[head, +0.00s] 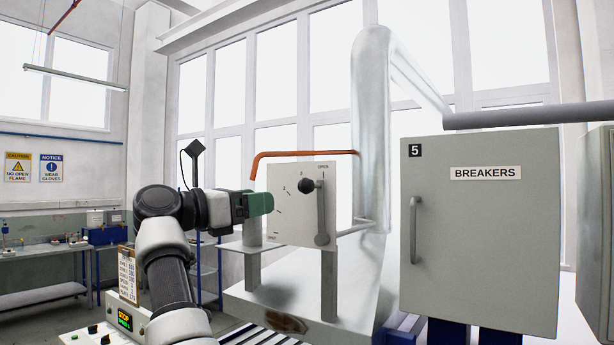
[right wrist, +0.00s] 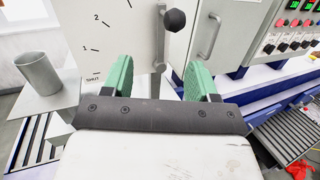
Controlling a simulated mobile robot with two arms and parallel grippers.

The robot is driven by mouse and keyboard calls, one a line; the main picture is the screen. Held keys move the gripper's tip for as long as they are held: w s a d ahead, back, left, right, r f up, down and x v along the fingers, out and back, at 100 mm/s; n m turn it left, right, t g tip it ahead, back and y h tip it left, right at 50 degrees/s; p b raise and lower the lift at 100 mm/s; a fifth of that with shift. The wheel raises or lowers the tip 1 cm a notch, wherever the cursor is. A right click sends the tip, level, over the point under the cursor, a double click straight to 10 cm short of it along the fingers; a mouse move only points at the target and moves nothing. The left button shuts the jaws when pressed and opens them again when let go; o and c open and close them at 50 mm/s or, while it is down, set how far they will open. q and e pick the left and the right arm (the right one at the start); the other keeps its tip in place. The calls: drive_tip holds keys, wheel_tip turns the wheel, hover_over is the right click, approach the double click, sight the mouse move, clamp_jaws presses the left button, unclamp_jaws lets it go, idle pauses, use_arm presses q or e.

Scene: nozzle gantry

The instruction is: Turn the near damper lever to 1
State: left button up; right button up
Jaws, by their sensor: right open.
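The damper lever is a grey bar (head: 321,212) with a black knob (head: 306,186), on a pale dial plate (head: 286,225). The bar stands upright from its pivot near the plate's lower right, its top by the OPEN mark. In the right wrist view the lever (right wrist: 160,42) and knob (right wrist: 174,20) are ahead, and the marks 2, 1 and SHUT show on the plate (right wrist: 118,42) to the left. My right gripper (head: 262,202) is left of the lever in the head view. Its green fingers (right wrist: 155,80) are open and empty, apart from the knob. My left gripper is not in view.
A grey breaker cabinet (head: 480,245) stands close on the right. An orange pipe (head: 300,154) runs above the plate, and a large metal duct (head: 371,130) rises behind. A grey cup (right wrist: 38,73) stands left of the plate.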

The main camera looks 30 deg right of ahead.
sight(300, 185)
drive_tip(key=shift+m+y, duration=0.5)
drive_tip(key=shift+m, duration=0.2)
drive_tip(key=d+r+p, duration=0.1)
drive_tip(key=d, duration=0.2)
drive_tip(key=s+d+r+p, duration=0.1)
drive_tip(key=d, duration=0.2)
drive_tip(key=d+r+p, duration=0.1)
drive_tip(key=d, duration=0.2)
drive_tip(key=shift+s, duration=0.3)
drive_tip(key=shift+d+f+p, duration=0.15)
drive_tip(key=shift+d+p, duration=0.15)
drive_tip(key=shift+d, duration=0.45)
drive_tip(key=shift+w, duration=0.1)
clamp_jaws()
